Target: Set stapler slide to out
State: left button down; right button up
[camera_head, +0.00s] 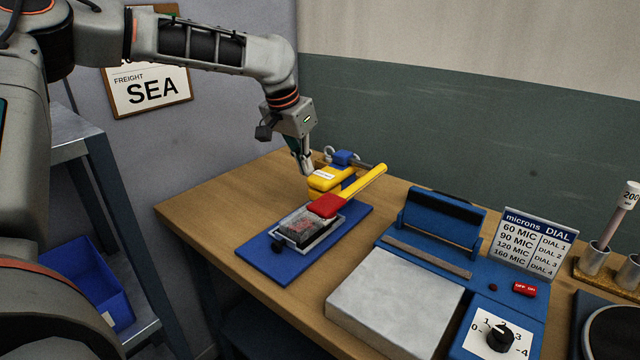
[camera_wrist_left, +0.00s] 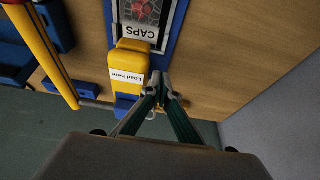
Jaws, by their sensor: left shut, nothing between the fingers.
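The stapler-like device sits on a blue base plate (camera_head: 258,262) on the wooden bench. It has a yellow block (camera_head: 322,184) with a white label, a yellow lever (camera_head: 365,182) with a red end (camera_head: 325,206), and a framed tray (camera_head: 300,233) with dark and reddish contents. In the left wrist view, the yellow block (camera_wrist_left: 131,60) reads "Load here" and the tray (camera_wrist_left: 139,31) reads "CAPS". My left gripper (camera_head: 307,172) is shut and empty, close beside the yellow block. Its fingertips (camera_wrist_left: 164,84) are just right of the block there; contact is unclear. My right gripper is out of view.
A blue sealer-like unit (camera_head: 440,222), a pale flat plate (camera_head: 395,305), a dial (camera_head: 499,339) and a microns sign (camera_head: 535,243) stand to the right. A SEA sign (camera_head: 150,88) hangs on the wall. Bare bench (camera_head: 205,210) lies left of the device.

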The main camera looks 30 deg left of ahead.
pick_arm(q)
jog(key=b+x, duration=0.1)
jog(key=x, duration=0.7)
jog(key=shift+s+f, duration=0.1)
jog(key=shift+f, duration=0.2)
jog(key=shift+w+f+b, duration=0.25)
jog(key=shift+f+b, duration=0.05)
jog(key=shift+f, duration=0.3)
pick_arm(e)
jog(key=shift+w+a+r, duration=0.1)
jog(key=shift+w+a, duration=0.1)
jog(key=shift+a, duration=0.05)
